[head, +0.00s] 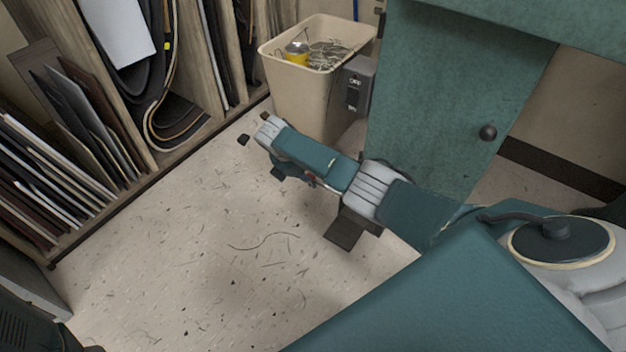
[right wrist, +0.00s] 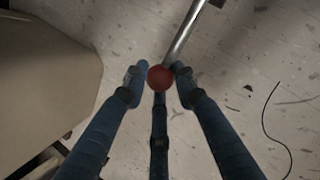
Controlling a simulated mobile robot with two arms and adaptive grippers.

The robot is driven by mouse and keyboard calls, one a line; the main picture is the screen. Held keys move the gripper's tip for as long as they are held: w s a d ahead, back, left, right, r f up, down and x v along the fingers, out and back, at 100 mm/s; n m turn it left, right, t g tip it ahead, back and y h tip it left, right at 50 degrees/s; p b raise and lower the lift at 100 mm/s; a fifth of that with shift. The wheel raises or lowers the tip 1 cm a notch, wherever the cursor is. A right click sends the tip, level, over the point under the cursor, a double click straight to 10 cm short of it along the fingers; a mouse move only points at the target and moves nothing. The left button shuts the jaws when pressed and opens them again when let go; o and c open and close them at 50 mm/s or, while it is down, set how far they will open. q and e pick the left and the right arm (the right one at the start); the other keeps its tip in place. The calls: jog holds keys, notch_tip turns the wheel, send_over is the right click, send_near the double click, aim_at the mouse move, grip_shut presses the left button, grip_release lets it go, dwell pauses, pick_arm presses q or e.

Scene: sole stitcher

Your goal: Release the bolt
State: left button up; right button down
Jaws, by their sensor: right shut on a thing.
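The bolt shows in the right wrist view as a smooth metal rod (right wrist: 188,33) with a red ball knob (right wrist: 160,77) at its end. The fingers of my right gripper (right wrist: 157,78) are closed around the red knob, one at each side and one below. The rod runs up and to the right out of that view, and its far end is not seen. In the head view my right arm reaches to the left across the floor, and its gripper (head: 254,128) is near the beige bin. The bolt cannot be made out there. My left gripper is not in view.
A beige bin (head: 302,100) with scraps and a yellow can (head: 296,53) stands behind my right gripper. A grey switch box (head: 354,84) is beside a teal cabinet (head: 440,100). Shelves with sheets (head: 85,120) stand at the left. The littered floor (head: 200,260) has free room.

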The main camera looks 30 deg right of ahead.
jog(key=shift+w, duration=0.15)
jog(key=c, duration=1.3)
grip_release()
jog(key=shift+c, duration=0.2)
jog(key=shift+r, duration=0.1)
jog(key=v, duration=1.1)
jog(key=shift+a+r, duration=0.2)
jog(key=shift+r, duration=0.15)
